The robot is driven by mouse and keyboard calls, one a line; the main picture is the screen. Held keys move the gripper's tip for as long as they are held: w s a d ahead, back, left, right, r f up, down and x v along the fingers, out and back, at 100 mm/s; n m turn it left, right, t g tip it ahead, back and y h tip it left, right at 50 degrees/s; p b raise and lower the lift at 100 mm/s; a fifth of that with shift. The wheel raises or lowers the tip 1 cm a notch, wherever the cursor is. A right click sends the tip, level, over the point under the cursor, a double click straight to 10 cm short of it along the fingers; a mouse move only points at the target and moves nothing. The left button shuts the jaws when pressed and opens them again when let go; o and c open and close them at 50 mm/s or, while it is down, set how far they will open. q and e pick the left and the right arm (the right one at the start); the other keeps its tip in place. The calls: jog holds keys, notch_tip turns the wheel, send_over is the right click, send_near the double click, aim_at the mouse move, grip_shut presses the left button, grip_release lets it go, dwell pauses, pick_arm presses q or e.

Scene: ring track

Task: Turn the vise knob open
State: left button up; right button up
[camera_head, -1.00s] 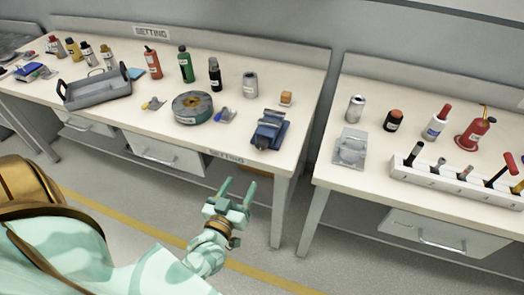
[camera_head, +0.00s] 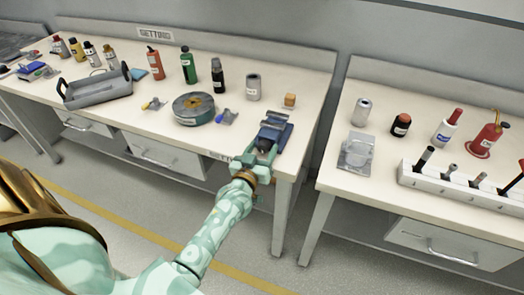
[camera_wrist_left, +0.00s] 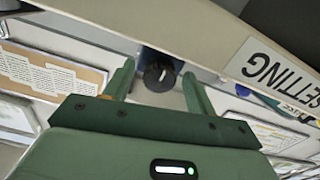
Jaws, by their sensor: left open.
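The blue vise (camera_head: 273,133) stands at the front right corner of the left workbench. Its dark round knob (camera_wrist_left: 159,76) faces the wrist camera, with a pale mark across it. My left gripper (camera_head: 250,158) is at the bench's front edge, right at the near end of the vise. In the left wrist view its two green fingers (camera_wrist_left: 157,84) are apart, one on each side of the knob. I cannot tell whether either finger touches it. In the head view the gripper hides the knob. My right gripper is not in view.
A round grey-green device (camera_head: 193,108), a grey tray (camera_head: 96,93) and several bottles stand on the left bench (camera_head: 150,118). An orange block (camera_head: 290,100) is behind the vise. A gap separates this bench from the right bench (camera_head: 340,185), which holds a tool rack (camera_head: 450,186).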

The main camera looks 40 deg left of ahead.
pick_arm(q)
jog(key=c, duration=1)
